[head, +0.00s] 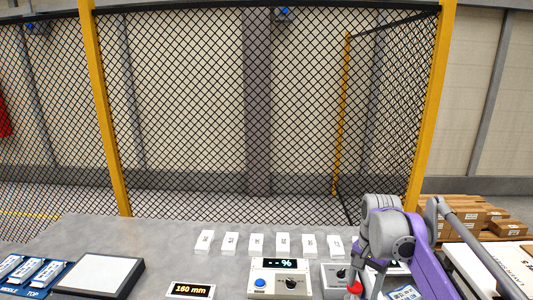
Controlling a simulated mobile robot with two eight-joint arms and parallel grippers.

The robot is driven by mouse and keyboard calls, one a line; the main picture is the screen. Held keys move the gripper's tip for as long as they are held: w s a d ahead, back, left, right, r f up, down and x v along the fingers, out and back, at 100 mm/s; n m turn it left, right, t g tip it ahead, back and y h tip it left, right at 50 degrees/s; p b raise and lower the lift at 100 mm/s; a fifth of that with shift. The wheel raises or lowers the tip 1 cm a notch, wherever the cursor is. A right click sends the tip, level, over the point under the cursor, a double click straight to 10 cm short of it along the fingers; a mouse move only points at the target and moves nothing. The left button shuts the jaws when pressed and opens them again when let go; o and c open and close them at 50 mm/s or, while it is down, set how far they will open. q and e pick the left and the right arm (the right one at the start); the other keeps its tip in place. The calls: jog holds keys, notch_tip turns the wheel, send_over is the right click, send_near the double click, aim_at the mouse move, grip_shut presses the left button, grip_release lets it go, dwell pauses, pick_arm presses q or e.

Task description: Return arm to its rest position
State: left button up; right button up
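A purple and grey arm, which looks like my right arm, rises at the lower right with its rounded grey joint above the bench. Its gripper fingers cannot be made out; the lower part runs toward the bottom edge beside a small red piece (355,288). My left arm and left gripper are not in view.
A mesh fence (190,110) stands behind; cartons (480,219) lie right.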

jog(key=s+a+f+n+t, duration=0.2)
jog(key=s+f, duration=0.5)
jog(key=s, duration=0.5)
jog(key=s+a+f+n+t, duration=0.3)
jog(key=s+f+n, duration=0.4)
jog(key=s, duration=0.4)
jog(key=shift+s+a, duration=0.4)
jog(key=shift+a, duration=0.3)
